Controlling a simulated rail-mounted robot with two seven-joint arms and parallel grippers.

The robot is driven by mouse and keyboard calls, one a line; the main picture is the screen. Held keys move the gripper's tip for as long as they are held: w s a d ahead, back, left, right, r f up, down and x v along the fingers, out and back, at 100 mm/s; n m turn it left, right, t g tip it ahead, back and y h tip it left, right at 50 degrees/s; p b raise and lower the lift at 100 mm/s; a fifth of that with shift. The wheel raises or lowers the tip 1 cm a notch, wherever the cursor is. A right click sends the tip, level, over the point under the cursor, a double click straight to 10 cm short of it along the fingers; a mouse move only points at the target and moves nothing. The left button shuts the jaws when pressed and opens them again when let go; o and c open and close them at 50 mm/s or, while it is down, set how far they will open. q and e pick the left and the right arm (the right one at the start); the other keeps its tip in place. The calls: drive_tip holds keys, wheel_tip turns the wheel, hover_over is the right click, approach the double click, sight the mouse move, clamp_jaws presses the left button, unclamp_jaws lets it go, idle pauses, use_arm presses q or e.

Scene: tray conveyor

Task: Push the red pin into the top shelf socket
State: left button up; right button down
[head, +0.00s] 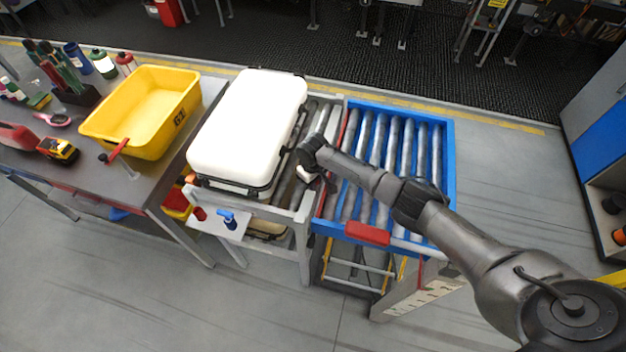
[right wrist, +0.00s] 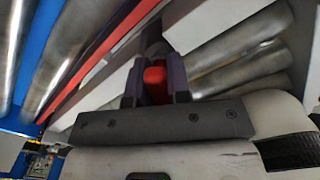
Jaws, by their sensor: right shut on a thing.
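My right gripper (head: 326,183) is at the gap between the white-lidded case and the blue roller conveyor. In the right wrist view its two dark fingers (right wrist: 155,84) are shut on the red pin (right wrist: 155,80), with the pin's red body showing between them. A grey rounded shape lies just beyond the fingertips; I cannot tell whether it is the socket or whether the pin touches it. The pin is hidden behind my arm in the head view. The top shelf socket cannot be made out in either view. My left gripper is not in view.
The blue-framed roller conveyor (head: 449,165) lies right of my gripper. The white case (head: 250,115) stands close on its left. A yellow bin (head: 112,138) and tools sit on the table further left. Metal rollers and a red rail (right wrist: 105,55) lie near the fingers.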

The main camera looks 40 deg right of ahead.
drive_tip(key=shift+f+b, duration=0.3)
drive_tip(key=shift+f, duration=0.25)
drive_tip(key=c, duration=1)
unclamp_jaws()
drive_tip(key=shift+r, duration=0.1)
wheel_tip(320, 180, up, 12)
drive_tip(key=shift+f+p, duration=0.1)
drive_tip(key=shift+p, duration=0.75)
drive_tip(key=shift+r, duration=0.95)
drive_tip(key=shift+a, duration=0.1)
